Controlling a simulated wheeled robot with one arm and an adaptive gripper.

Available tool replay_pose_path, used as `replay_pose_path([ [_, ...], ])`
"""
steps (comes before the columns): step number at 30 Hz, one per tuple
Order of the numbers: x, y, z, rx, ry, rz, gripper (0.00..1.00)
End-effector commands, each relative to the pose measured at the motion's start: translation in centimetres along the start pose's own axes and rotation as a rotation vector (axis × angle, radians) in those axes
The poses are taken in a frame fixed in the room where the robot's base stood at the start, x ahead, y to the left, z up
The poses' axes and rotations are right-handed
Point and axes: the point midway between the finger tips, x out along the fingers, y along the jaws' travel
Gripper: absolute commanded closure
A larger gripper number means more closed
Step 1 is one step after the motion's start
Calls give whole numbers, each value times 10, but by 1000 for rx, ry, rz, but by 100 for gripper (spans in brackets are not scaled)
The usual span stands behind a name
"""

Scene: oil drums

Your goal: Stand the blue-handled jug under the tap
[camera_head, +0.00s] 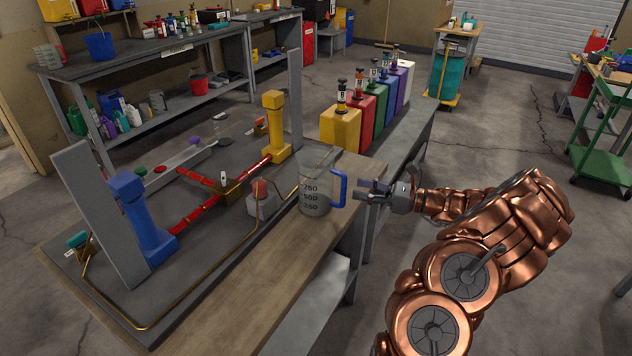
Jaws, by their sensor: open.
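The clear jug (314,202) with volume marks stands upright near the right end of the wooden bench edge. Its blue handle (343,188) points right, towards my gripper. My gripper (363,190) is open and empty, just right of the handle, with a small gap seeming to lie between them. A brass fitting with a teal handle (77,240) is at the front left of the bench rig. Another small fitting with an orange part (260,124) is at its back. I cannot tell which fitting is the tap.
A grey block with a red top (261,198) and a brass pipe stand close left of the jug. Coloured drums with pump tops (368,118) line the bench behind it. Bare wood (240,300) lies along the front edge. Open floor is to the right.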

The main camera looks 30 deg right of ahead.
Motion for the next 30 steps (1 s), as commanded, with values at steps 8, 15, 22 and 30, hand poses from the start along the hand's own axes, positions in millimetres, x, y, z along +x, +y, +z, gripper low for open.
replay_pose_path([
  [8,23,0,4,1,2,2,54],
  [15,54,1,3,2,0,3,54],
  [22,56,0,2,0,0,1,54],
  [30,56,0,2,0,1,0,80],
])
